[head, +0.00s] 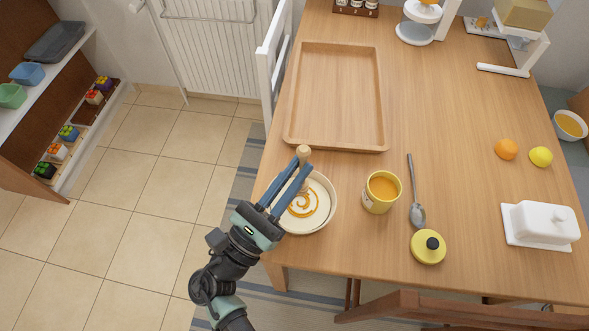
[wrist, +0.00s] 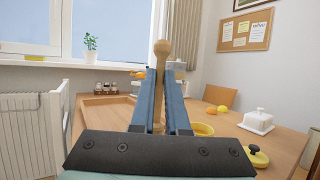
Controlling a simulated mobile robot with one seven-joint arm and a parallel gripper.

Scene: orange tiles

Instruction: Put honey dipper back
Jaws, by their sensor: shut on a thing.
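My gripper (head: 292,186) is shut on the wooden honey dipper (head: 303,152), whose knobbed handle end sticks up past the fingertips. The dipper stands roughly upright between the fingers in the wrist view (wrist: 162,48). My gripper is over a cream bowl (head: 329,200) with a honey spiral in it. The dipper's lower end is hidden by the fingers, so I cannot tell whether it touches the bowl. A yellow honey pot (head: 381,204), open and full of honey, stands right of the bowl. Its yellow lid (head: 428,247) with a black knob lies apart on the table.
A spoon (head: 415,190) lies right of the pot. An empty wooden tray (head: 337,147) lies behind the bowl. A white butter dish (head: 541,222), an orange (head: 506,149) and a lemon (head: 541,156) are at the right. A chair (head: 450,305) stands at the front edge.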

